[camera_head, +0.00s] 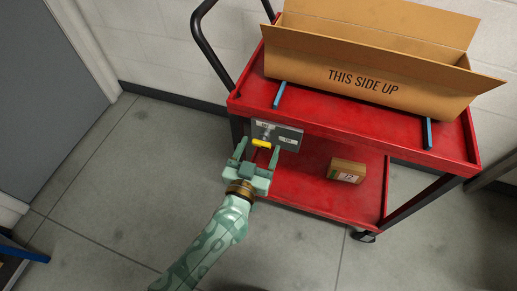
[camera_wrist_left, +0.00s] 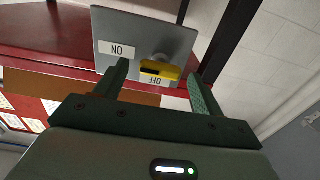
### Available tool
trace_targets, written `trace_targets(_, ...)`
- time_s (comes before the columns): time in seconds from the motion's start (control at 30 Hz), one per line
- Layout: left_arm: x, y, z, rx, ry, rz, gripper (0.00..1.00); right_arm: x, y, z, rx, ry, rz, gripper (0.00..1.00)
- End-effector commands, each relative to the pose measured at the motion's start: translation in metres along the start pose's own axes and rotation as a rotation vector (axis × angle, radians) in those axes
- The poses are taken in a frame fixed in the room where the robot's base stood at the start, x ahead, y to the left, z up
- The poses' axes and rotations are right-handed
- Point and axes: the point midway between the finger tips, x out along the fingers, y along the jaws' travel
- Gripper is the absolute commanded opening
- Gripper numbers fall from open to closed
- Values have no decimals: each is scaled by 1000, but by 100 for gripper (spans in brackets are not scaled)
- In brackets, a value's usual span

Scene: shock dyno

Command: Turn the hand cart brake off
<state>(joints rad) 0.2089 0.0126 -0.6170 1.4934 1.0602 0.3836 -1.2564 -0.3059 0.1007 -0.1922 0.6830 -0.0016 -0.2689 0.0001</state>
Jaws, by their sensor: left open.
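The red hand cart (camera_head: 350,135) stands against the wall. On its left end, under the top tray, is a grey brake plate (camera_head: 287,136) with a yellow-tipped lever (camera_head: 261,143). In the left wrist view the plate (camera_wrist_left: 140,38) carries an ON label (camera_wrist_left: 117,50) and an OFF label (camera_wrist_left: 158,80). The yellow lever tip (camera_wrist_left: 160,70) shows there close to the OFF label. My left gripper (camera_head: 258,158) is open, its fingers on either side of the lever tip in the picture. I cannot tell whether they touch it. My right gripper is not in view.
A long open cardboard box (camera_head: 370,80) marked THIS SIDE UP sits on the top tray, between blue strips (camera_head: 279,95). A small box (camera_head: 346,171) lies on the lower shelf. A black handle (camera_head: 205,45) rises at the left. The floor (camera_head: 110,165) at left is clear.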

Motion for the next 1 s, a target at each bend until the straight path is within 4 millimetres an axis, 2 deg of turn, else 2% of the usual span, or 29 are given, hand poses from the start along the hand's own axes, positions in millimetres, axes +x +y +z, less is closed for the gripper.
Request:
trace_targets(0.23,1,0,0,1,0,0,69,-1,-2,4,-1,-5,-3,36)
trace_targets(0.27,1,0,0,1,0,0,66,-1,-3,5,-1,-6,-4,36)
trace_targets(0.4,1,0,0,1,0,0,27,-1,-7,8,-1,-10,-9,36)
trace_targets(0.43,1,0,0,1,0,0,24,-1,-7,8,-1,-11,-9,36)
trace_targets(0.77,1,-1,-1,-31,0,-1,24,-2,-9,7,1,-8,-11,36)
trace_targets(1.0,1,-1,-2,-158,2,1,24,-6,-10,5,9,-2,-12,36)
